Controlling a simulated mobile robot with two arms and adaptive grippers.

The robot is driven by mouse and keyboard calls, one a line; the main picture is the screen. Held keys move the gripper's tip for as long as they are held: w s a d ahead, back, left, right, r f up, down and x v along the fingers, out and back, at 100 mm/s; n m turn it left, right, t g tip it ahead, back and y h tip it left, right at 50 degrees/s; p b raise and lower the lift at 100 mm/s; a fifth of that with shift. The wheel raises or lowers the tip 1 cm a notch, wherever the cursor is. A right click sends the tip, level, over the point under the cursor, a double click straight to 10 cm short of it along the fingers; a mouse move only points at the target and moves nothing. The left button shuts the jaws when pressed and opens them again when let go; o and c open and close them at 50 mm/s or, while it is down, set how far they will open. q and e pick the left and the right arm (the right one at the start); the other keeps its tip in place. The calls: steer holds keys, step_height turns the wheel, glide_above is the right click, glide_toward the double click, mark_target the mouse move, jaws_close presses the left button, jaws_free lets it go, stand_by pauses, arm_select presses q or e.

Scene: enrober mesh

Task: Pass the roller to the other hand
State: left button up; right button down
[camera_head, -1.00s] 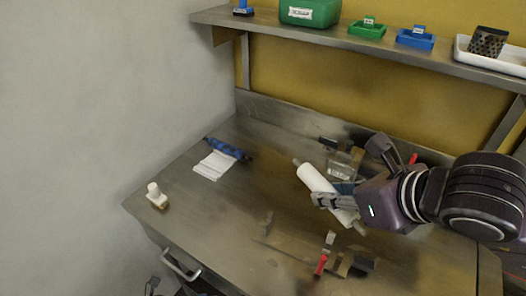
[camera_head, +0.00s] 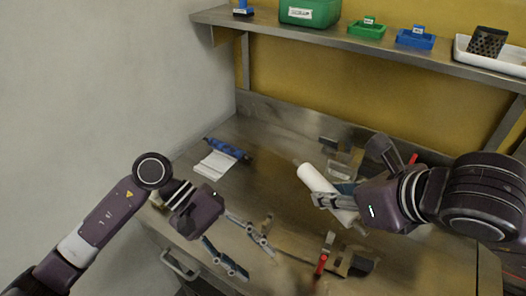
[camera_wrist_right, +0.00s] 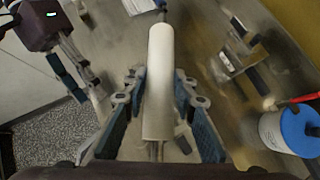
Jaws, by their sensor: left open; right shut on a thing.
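The roller (camera_head: 318,182) is a white cylinder with short thin ends. My right gripper (camera_head: 332,200) is shut on it. In the right wrist view the roller (camera_wrist_right: 159,75) lies lengthwise between the fingers of my right gripper (camera_wrist_right: 156,100). My left gripper (camera_head: 250,252) is open and empty, left of and nearer the front than the roller, with a gap between them. In the right wrist view my left gripper (camera_wrist_right: 85,78) shows at the upper left, apart from the roller.
A red-handled tool (camera_head: 322,262) and a dark block (camera_head: 362,263) lie near the front of the metal table (camera_head: 215,140). A blue roll with white sheet (camera_head: 215,163) lies at the left. A blue-lidded jar (camera_wrist_right: 290,130) stands at right in the wrist view. A shelf (camera_head: 350,42) overhangs the back.

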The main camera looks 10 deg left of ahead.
arm_select(q)
steer(key=w+r+t, duration=0.2)
steer(key=w+r, duration=0.4)
steer(key=r, duration=0.2)
arm_select(e)
steer(key=shift+w, duration=0.15)
arm_select(q)
steer(key=t, duration=0.3)
glide_toward(312, 176)
steer(key=shift+h, duration=0.4)
steer(key=x, duration=1.1)
steer(key=shift+a+f, duration=0.3)
steer(key=shift+c, duration=0.5)
steer(key=shift+r+m, duration=0.1)
steer(key=shift+m, duration=0.2)
jaws_close()
arm_select(e)
steer(key=shift+s, duration=0.2)
steer(key=c, duration=1.5)
jaws_free()
